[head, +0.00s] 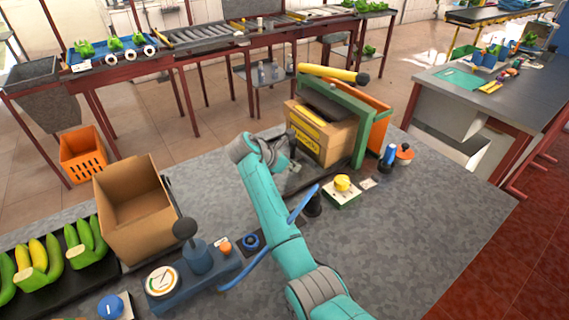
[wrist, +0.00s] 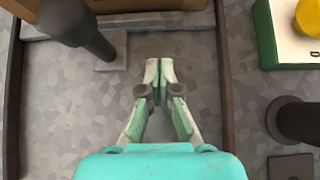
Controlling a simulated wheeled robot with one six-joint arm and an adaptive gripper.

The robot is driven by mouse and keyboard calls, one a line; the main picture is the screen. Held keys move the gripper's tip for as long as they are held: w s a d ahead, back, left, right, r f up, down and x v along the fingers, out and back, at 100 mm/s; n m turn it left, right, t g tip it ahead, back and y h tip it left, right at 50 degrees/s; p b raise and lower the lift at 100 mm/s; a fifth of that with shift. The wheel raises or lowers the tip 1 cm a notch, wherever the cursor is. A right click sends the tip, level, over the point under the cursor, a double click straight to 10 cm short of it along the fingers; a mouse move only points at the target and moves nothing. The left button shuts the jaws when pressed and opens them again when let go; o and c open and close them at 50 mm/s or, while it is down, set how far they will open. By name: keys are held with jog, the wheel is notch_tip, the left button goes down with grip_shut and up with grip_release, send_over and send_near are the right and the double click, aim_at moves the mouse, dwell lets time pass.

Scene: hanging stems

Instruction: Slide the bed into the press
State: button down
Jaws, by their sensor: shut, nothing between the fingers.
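The press is a green frame (head: 364,130) at the back of the grey bench, with a yellow bar (head: 328,72) on top. A cardboard box (head: 322,140) with a yellow label stands at its opening, partly inside the frame. In the wrist view the bed's grey front edge (wrist: 190,20) shows under the box, between two dark rails. A dark upright handle (wrist: 75,25) stands by a small grey plate at the bed's front left. My gripper (wrist: 160,66) is shut and empty, between the rails, to the right of the handle and apart from it. My arm hides much of the bed in the head view.
A yellow button on a green-sided box (head: 342,184) and dark posts stand right of the rails. An open carton (head: 134,208), bananas (head: 40,258) and a blue gauge unit (head: 195,265) are at the left. The bench's front right is clear.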

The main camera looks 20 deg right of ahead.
aim_at(314, 157)
jog(key=shift+w+d, duration=0.3)
jog(key=shift+d, duration=0.65)
jog(key=shift+w+d, duration=0.3)
jog(key=shift+d, duration=0.65)
jog(key=shift+d, duration=0.1)
jog(key=shift+w+d+r, duration=0.1)
jog(key=shift+w+d, duration=0.2)
jog(key=shift+d, duration=0.6)
jog(key=shift+w+d, duration=0.3)
jog(key=shift+d, duration=0.7)
